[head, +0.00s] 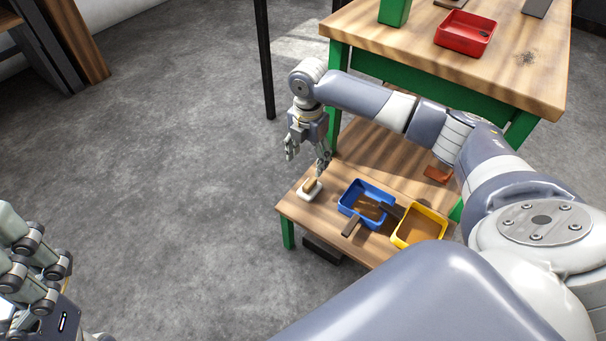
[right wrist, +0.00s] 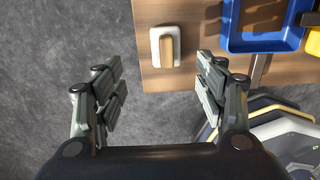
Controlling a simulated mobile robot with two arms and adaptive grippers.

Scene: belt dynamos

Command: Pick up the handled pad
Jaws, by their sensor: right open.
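The handled pad (head: 309,189) is a small white block with a wooden handle on top. It lies near the left corner of the low wooden shelf (head: 292,207). In the right wrist view the pad (right wrist: 165,47) lies ahead of my fingers, between their lines, with its handle running away from me. My right gripper (head: 306,155) is open and empty, above the shelf close to the pad, not touching it as far as I can tell. In the right wrist view its fingers (right wrist: 162,85) stand wide apart. My left gripper (head: 35,265) shows partly at the left edge.
A blue tray (head: 345,205) and a yellow tray (head: 398,240) stand right of the pad, with a dark-bristled brush (head: 352,226) by the blue one. A taller table (head: 400,32) with a red tray (head: 466,45) rises behind. Grey floor lies open to the left.

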